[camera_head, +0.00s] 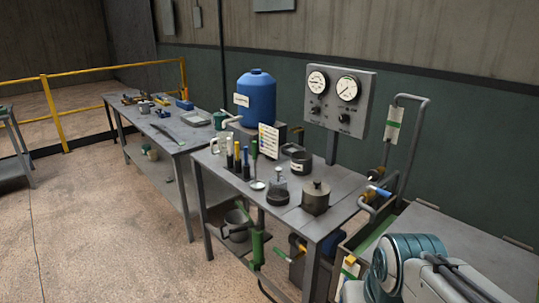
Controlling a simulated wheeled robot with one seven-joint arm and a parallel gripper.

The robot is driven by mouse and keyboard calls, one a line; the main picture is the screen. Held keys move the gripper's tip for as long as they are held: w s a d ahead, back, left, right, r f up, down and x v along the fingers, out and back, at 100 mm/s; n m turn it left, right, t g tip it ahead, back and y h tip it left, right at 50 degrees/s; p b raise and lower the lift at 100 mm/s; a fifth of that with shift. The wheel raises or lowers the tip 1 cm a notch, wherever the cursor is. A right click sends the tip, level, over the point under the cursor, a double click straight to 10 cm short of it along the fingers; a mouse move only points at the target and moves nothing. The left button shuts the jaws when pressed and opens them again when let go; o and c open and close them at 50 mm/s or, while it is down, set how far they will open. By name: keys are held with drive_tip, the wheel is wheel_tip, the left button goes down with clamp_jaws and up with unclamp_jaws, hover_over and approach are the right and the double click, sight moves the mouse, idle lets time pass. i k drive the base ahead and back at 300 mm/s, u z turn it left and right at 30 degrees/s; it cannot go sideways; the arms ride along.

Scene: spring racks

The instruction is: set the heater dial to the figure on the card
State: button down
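A grey panel (366,88) stands behind the workbench, with two round white gauges, the left gauge (317,81) and the right gauge (347,89). Below them are two small dark knobs, the left knob (316,110) and the right knob (344,118). Their labels are too small to read, so I cannot tell which is the heater dial or how it is set. A pale card (268,140) with small marks stands upright on the bench; its figures are unreadable. Part of my arm shows at the lower right, but my gripper is not in view.
The near workbench (278,214) holds a lidded pot (315,197), a dark cup (300,162) and several coloured-handled tools. A blue drum (257,98) stands behind. A bent pipe (413,98) rises right of the panel. The floor (110,235) at left is clear.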

sight(316, 110)
drive_tip(key=u, duration=0.45)
drive_tip(key=k, duration=1.15)
drive_tip(key=u, duration=1.3)
drive_tip(key=i, duration=3.05)
drive_tip(key=z, duration=0.9)
drive_tip(key=i, duration=1.05)
drive_tip(key=z, duration=1.75)
drive_tip(key=i, duration=1.55)
drive_tip(key=z, duration=0.1)
